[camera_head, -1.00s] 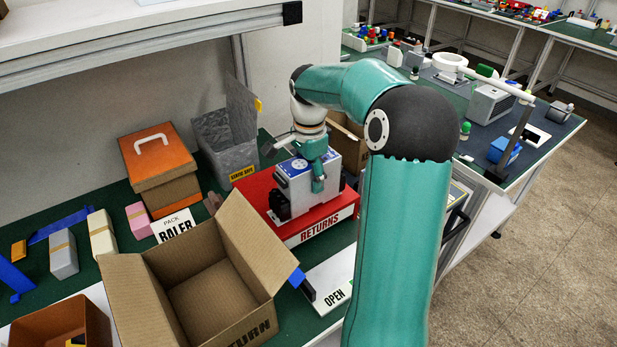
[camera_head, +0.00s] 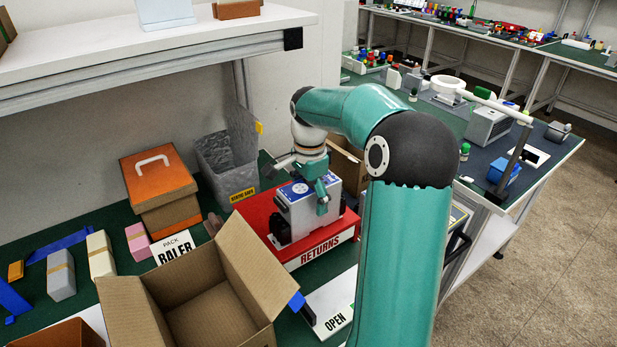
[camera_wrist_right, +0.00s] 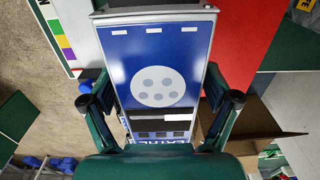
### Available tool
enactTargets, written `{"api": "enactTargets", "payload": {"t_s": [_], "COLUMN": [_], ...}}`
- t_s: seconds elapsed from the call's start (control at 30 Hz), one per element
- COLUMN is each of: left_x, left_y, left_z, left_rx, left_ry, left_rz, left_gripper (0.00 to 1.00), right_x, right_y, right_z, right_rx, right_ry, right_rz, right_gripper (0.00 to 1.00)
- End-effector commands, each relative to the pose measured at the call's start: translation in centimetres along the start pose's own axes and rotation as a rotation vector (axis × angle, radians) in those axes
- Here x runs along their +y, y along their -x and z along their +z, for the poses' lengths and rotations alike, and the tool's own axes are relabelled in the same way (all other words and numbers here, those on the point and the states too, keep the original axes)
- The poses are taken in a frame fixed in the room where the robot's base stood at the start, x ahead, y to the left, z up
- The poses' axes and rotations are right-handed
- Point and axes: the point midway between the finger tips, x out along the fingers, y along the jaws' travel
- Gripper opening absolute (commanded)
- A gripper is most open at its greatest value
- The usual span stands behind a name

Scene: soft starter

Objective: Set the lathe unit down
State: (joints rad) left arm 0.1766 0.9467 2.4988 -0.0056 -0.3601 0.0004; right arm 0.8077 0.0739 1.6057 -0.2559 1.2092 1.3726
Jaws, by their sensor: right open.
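The lathe unit (camera_head: 307,210) is a grey box with a blue top face and black parts on its side. It stands upright on the red RETURNS platform (camera_head: 335,240) in the head view. My right gripper (camera_head: 322,192) is at the top of the unit. In the right wrist view the blue face of the lathe unit (camera_wrist_right: 155,75) lies between the two fingers of my right gripper (camera_wrist_right: 160,100), which are spread open on either side. Whether the fingers touch its sides I cannot tell. My left gripper is not in view.
An open cardboard box (camera_head: 205,290) stands in front of the platform. A grey bin (camera_head: 228,160) and an orange-lidded box (camera_head: 160,185) stand behind and left. An OPEN sign (camera_head: 335,318) lies in front. A shelf (camera_head: 150,45) overhangs at upper left.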

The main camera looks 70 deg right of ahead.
Motion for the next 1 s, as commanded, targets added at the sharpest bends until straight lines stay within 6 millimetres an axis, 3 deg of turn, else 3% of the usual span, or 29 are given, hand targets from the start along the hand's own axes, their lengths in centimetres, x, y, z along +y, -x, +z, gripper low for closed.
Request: {"api": "enactTargets", "payload": {"t_s": [0.5,0.7,1.0], "left_x": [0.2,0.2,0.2], "left_y": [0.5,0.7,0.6], "left_z": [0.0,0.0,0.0], "left_rx": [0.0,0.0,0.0], "left_ry": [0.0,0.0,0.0], "left_rz": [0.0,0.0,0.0], "left_gripper": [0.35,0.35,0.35], "right_x": [-0.1,0.0,0.0], "right_y": [9.5,11.0,11.1], "right_z": [0.0,0.0,0.0], "right_rx": [0.0,0.0,0.0], "right_ry": [0.0,0.0,0.0], "right_rz": [-0.004,-0.001,0.0], "right_gripper": [0.88,0.88,0.88]}}
